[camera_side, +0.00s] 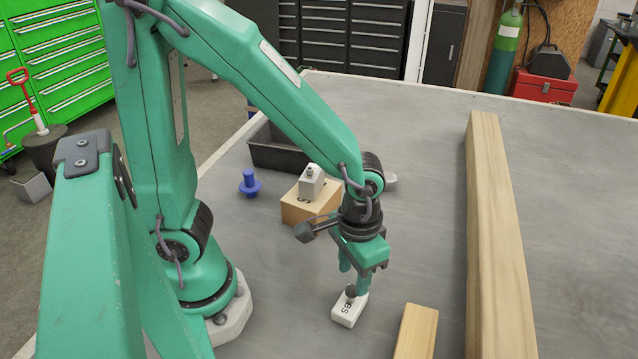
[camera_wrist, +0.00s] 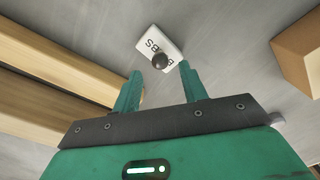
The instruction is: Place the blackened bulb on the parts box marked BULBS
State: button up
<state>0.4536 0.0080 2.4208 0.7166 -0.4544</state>
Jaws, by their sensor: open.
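The blackened bulb (camera_side: 350,290) is a small dark round thing that appears to rest on top of the white parts box (camera_side: 346,314) on the table. In the wrist view the bulb (camera_wrist: 159,61) covers part of the lettering on the white box (camera_wrist: 150,36); a final "BS" can be read. My gripper (camera_side: 353,279) points down just above the box. In the wrist view my gripper (camera_wrist: 160,69) is open, with its two fingers apart and the bulb between or just past their tips. Whether a finger touches the bulb cannot be told.
A long timber beam (camera_side: 487,200) and a short wood block (camera_side: 416,332) lie right of the white box. Behind my gripper are a tan box (camera_side: 298,213) with a small pale box (camera_side: 311,183) on it, a blue peg (camera_side: 249,184) and a dark tray (camera_side: 268,150).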

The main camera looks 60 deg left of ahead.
aim_at(352, 287)
notch_tip(352, 287, up, 8)
jog(key=shift+f, duration=0.2)
dwell(0.8)
jog(key=s+a+r+t, duration=0.2)
jog(key=a+r+t, duration=0.3)
jog(key=a+r, duration=0.3)
jog(key=shift+s+a+t, duration=0.2)
jog(key=shift+a+t, duration=0.1)
jog(key=shift+a, duration=1.75)
jog(key=shift+r, duration=0.1)
